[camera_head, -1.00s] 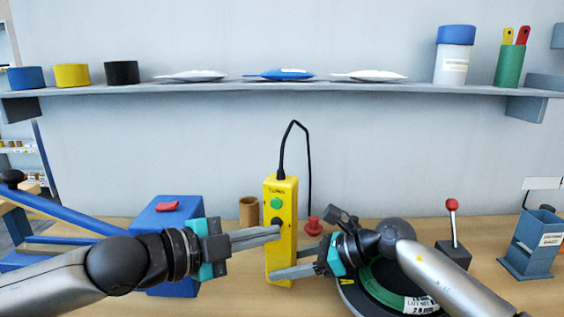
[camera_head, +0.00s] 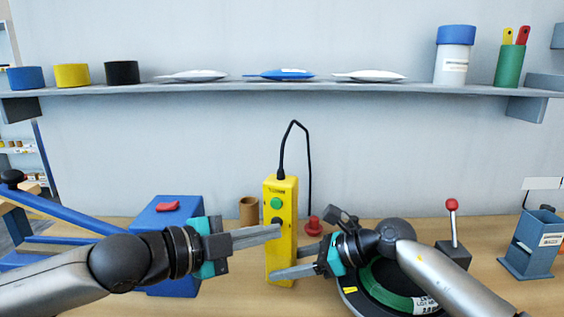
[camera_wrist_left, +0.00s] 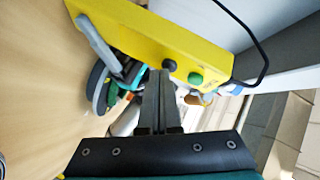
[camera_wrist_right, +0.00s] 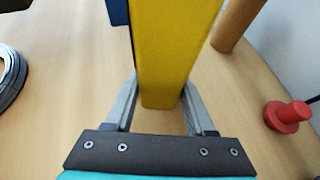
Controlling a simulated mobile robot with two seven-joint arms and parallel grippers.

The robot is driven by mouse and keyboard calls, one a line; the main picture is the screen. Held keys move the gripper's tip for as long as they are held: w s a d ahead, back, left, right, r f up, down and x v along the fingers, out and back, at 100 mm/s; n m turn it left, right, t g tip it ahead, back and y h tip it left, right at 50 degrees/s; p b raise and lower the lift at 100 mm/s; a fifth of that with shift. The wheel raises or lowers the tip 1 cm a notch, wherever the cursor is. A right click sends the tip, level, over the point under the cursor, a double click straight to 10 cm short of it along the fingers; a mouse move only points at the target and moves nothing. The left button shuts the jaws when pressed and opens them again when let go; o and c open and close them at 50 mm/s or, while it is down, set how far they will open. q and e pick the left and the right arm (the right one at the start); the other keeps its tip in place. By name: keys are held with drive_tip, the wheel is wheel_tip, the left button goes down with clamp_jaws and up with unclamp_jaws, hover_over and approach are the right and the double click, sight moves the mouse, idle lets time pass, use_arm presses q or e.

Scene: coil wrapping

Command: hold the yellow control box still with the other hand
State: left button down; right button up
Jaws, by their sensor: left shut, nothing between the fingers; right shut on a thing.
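The yellow control box (camera_head: 283,258) stands upright on the table, with a green button (camera_head: 277,203), a darker button below it and a black cable at its top. My right gripper (camera_head: 286,262) is shut on the lower part of the box, one finger on each side; the right wrist view shows the box (camera_wrist_right: 172,50) between both fingers. My left gripper (camera_head: 278,230) is shut and empty. Its tips are at the box's front by the dark button (camera_wrist_left: 170,66), just below the green one; I cannot tell whether they touch it.
A black turntable with a green coil (camera_head: 375,288) lies to the right, partly under my right arm. A blue block with a red top piece (camera_head: 168,206), a brown tube (camera_head: 249,208), a red knob (camera_head: 314,226) and a red-tipped lever (camera_head: 452,205) stand around. A shelf (camera_head: 200,89) hangs behind.

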use_arm(q)
drive_tip(key=shift+s+a, duration=0.2)
drive_tip(key=shift+s, duration=0.45)
drive_tip(key=s, duration=0.2)
drive_tip(key=s+a, duration=0.1)
drive_tip(key=s, duration=0.2)
drive_tip(key=shift+s+a, duration=0.3)
drive_tip(key=shift+a, duration=0.1)
idle(4.3)
drive_tip(key=w+d+n+g, duration=0.1)
drive_tip(key=w+n, duration=0.5)
drive_tip(key=n, duration=1)
drive_tip(key=shift+d+r+g, duration=0.35)
drive_tip(key=shift+g, duration=0.15)
